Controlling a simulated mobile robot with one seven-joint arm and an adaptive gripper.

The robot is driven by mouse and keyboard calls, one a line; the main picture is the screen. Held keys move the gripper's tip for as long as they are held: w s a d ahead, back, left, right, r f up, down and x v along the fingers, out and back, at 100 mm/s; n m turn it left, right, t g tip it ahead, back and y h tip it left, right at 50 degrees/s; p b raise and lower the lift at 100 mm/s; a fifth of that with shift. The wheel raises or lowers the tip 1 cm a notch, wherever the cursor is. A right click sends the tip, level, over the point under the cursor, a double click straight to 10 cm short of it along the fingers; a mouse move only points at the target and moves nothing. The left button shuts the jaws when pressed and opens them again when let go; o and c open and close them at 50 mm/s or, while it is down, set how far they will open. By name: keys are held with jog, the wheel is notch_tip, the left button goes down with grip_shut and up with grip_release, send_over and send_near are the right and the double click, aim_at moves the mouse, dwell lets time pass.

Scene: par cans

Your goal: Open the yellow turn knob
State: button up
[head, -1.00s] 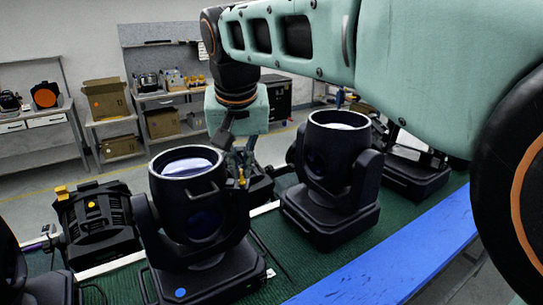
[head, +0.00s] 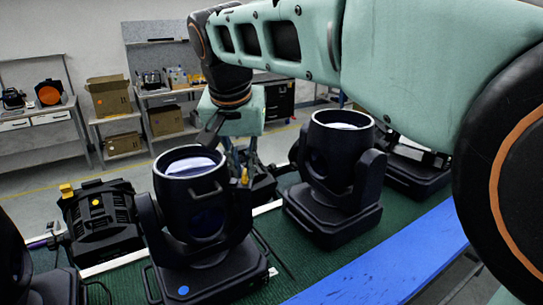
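A yellow knob (head: 66,190) sticks up at the top left of a black par can (head: 101,217) on the left of the green bench. A second small yellow piece (head: 244,177) shows just behind the round black lamp in the middle, by a dark par can (head: 264,187) that is mostly hidden. My gripper (head: 241,166) points down at this second yellow piece, very close to it. The lamp partly covers the fingertips. I cannot tell whether they touch the yellow piece or are open or shut.
Two large black moving-head lamps, one in the middle (head: 204,215) and one to its right (head: 337,170), stand in front of my gripper. A blue strip (head: 390,265) runs along the bench's near edge. Shelves with boxes (head: 108,97) stand at the back wall.

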jog(key=shift+o, duration=1.1)
jog(key=v, duration=1.2)
